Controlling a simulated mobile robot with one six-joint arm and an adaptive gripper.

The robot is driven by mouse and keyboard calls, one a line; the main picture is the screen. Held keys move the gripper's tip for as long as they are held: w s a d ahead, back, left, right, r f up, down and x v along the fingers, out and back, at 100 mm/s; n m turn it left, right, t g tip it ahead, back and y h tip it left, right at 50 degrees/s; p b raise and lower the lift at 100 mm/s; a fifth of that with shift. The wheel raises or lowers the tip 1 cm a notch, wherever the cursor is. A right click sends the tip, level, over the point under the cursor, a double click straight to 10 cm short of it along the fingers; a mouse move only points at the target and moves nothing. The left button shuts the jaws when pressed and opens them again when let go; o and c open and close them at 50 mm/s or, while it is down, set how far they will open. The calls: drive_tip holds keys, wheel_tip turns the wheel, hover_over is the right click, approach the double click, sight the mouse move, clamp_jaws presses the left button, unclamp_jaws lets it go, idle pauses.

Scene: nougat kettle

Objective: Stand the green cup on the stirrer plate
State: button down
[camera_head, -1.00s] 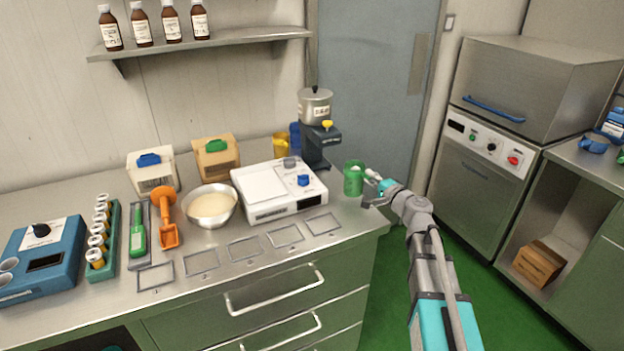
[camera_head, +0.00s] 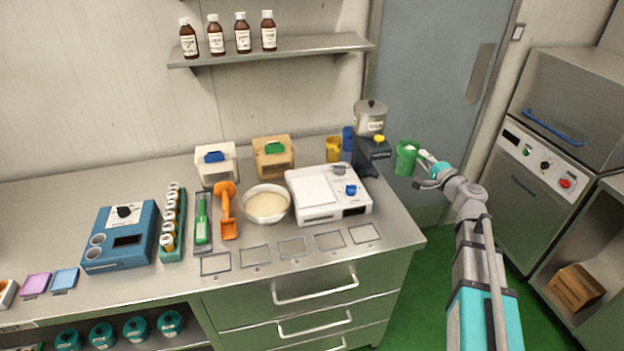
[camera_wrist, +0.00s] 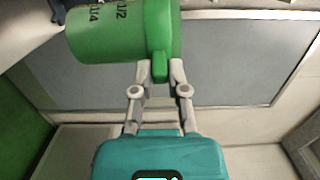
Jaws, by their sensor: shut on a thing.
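The green cup (camera_head: 405,160) is held in the air beyond the right end of the counter, in front of the grey door, with something pale inside. My gripper (camera_head: 425,160) reaches it from the right. In the wrist view, my gripper (camera_wrist: 161,72) is shut on the handle of the green cup (camera_wrist: 120,32), whose side bears dark markings. The white flat-topped unit with a blue knob, which looks like the stirrer plate (camera_head: 315,187), stands on the counter left of the cup. Its white top is bare, with a small grey piece behind it.
A dark stand with a metal pot (camera_head: 370,116) rises between the unit and the cup. Yellow (camera_head: 333,149) and blue (camera_head: 347,140) cups stand behind the unit. A cream-filled bowl (camera_head: 266,204) is left of it. Flat frames line the counter front (camera_head: 292,247).

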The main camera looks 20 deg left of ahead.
wheel_tip(320, 180, up, 11)
drive_tip(key=p, duration=0.9)
drive_tip(key=shift+f, duration=0.2)
drive_tip(key=shift+d, duration=0.15)
